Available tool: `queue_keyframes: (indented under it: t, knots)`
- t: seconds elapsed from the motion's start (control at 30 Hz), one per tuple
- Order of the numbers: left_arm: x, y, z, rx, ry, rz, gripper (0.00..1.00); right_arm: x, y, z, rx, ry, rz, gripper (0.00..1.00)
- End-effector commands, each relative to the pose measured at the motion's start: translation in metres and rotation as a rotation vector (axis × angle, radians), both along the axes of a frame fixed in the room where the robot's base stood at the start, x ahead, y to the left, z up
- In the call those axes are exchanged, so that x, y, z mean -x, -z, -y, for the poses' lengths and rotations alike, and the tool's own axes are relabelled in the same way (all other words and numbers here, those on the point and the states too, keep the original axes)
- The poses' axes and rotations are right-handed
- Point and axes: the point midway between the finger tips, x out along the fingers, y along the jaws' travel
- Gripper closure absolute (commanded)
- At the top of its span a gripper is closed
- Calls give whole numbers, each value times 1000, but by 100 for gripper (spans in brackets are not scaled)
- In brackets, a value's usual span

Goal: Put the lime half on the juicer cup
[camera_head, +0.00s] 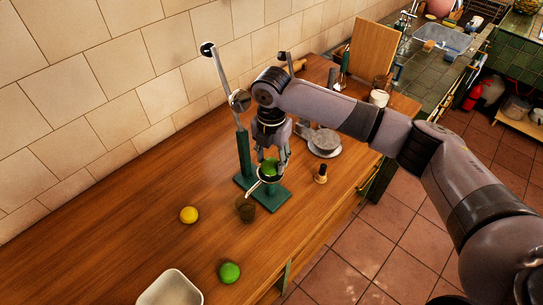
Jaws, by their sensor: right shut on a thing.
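The green lime half (269,166) is between the fingers of my right gripper (271,160), which is shut on it. The gripper points down from above, over the juicer (243,152), a green stand with a tall lever. The lime half is right at the pale rim of the juicer cup (262,180); I cannot tell whether it touches the cup or is just above it. The gripper and wrist partly hide the juicer. My left gripper is not in view.
A yellow lemon (188,214), a green lime (229,272), a white bowl (170,289) and a small brown glass (246,208) stand on the wooden counter (120,238). A small dark-topped wooden item (321,174) stands right of the juicer. The tiled wall (80,100) runs behind.

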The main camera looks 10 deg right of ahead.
Motion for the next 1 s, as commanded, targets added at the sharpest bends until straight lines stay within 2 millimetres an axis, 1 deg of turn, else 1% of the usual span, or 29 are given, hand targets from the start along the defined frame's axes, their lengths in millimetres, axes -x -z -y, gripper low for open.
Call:
queue_keyframes:
  t: [0.1,0.43,0.47,0.5,0.77,1.0]
  knots:
    - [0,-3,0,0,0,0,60,0,7,0,1,0,2,80]
    - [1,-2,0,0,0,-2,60,0,10,0,1,0,1,80]
    - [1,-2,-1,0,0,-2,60,0,10,0,0,0,1,56]
    - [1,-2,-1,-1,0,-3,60,0,10,0,0,0,1,53]
    - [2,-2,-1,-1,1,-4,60,0,10,0,0,0,1,36]
    - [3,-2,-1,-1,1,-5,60,0,9,0,0,0,1,36]
